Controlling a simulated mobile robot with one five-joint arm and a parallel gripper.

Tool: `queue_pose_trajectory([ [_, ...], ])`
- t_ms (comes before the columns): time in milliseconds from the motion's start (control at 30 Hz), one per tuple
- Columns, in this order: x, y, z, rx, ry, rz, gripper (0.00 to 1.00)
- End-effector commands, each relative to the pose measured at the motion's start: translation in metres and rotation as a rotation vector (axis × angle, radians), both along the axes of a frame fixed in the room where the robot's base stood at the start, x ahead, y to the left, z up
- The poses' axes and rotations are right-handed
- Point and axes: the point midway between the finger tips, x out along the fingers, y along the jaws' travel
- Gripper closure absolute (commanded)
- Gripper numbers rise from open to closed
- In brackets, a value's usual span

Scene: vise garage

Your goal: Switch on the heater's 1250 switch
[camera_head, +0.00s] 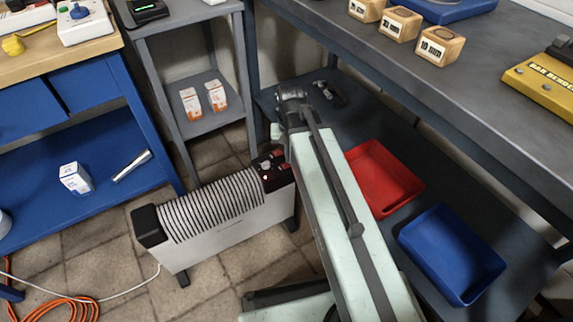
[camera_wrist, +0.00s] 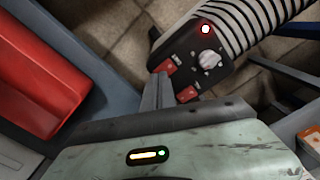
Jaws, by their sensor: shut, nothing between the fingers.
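The white heater (camera_head: 225,225) with a dark ribbed top stands on the tiled floor. Its black control panel (camera_head: 268,182) is at the right end, partly behind my arm. In the wrist view the panel (camera_wrist: 190,50) shows a white knob (camera_wrist: 208,60), a glowing red-ringed light (camera_wrist: 205,29) and two red switches, one (camera_wrist: 166,67) by my fingertips and one (camera_wrist: 187,94) nearer the wrist. Their labels are too small to read surely. My gripper (camera_wrist: 158,80) is shut and empty, over the panel's edge beside the first switch. I cannot tell whether it touches.
A red bin (camera_head: 385,178) and a blue bin (camera_head: 450,252) sit on the low shelf right of my arm. A grey shelf unit (camera_head: 205,122) stands behind the heater. A white cord and orange cable (camera_head: 60,308) lie on the floor at left.

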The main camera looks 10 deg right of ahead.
Motion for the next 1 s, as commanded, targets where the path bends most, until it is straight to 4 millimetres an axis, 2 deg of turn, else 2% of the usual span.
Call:
queue_pose_trajectory([
  [800,0.0,0.0,-0.013,0.0,0.0,0.0,1.0],
  [1000,0.0,0.0,-0.005,0.0,0.0,0.0,1.0],
])
